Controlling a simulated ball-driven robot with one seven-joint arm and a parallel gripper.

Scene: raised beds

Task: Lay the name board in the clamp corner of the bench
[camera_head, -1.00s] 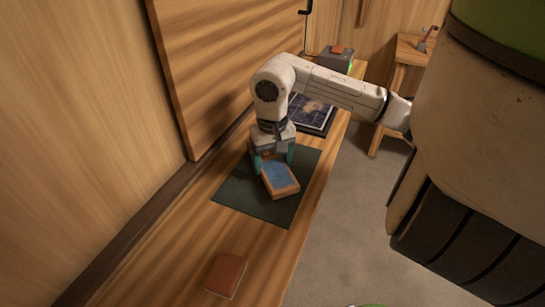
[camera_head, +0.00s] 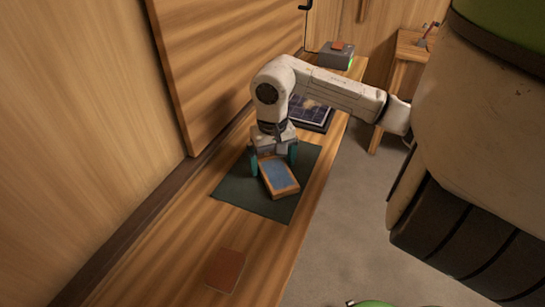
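A wood-edged piece with a blue face (camera_head: 280,174) lies on a dark green mat (camera_head: 240,192) on the long wooden bench (camera_head: 172,245). My gripper (camera_head: 274,162) points down over the far end of this piece. Its teal fingers stand apart on either side, with a visible gap at the left finger, so it looks open. A flat reddish-brown board (camera_head: 226,270) lies on the bare bench nearer the camera. I cannot tell for sure which of the two is the name board. No clamp is clearly visible.
Behind my gripper, a dark gridded panel (camera_head: 313,116) lies on the bench. At the far end is a grey box (camera_head: 336,59) with a green light and a small brown block on top. A wooden stool (camera_head: 402,62) stands to the right. Wall panelling lines the left.

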